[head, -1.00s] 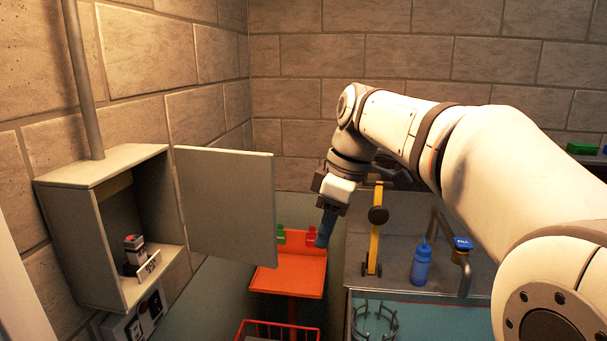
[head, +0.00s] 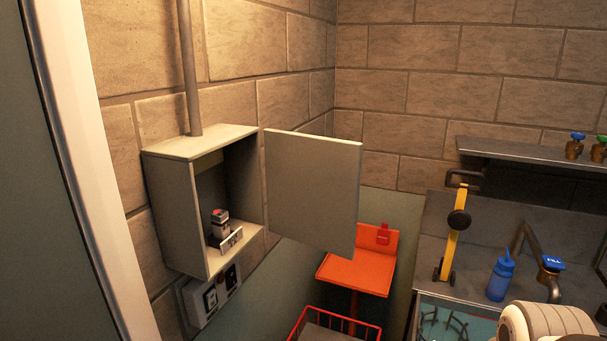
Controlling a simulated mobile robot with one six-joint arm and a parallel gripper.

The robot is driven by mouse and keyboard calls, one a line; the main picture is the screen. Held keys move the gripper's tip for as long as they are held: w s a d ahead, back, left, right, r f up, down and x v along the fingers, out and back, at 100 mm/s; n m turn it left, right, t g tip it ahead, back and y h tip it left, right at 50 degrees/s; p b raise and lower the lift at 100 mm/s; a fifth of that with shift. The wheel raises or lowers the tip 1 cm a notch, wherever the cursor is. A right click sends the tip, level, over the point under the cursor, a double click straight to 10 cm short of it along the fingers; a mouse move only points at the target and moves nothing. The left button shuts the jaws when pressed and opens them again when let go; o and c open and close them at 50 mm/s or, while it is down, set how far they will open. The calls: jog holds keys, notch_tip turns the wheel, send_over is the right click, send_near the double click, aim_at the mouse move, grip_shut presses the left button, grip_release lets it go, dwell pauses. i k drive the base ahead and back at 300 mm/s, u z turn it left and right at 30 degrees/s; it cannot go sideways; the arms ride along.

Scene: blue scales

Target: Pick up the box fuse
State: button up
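What looks like the box fuse (head: 219,218), a small grey block with a red part, stands upright inside the open grey wall box (head: 176,215), near its floor. A small pale plate with dark markings (head: 231,240) sits in front of it and hides its lower part. The box's door (head: 312,190) is swung open to the right. My gripper is out of view; only a white part of my arm shows at the bottom right corner, well away from the box.
A counter at right holds a yellow tool (head: 453,235) and blue bottle (head: 500,278). A pale door frame (head: 90,190) is at left.

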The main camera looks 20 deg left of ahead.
aim_at(220, 219)
jog(key=u, duration=1.55)
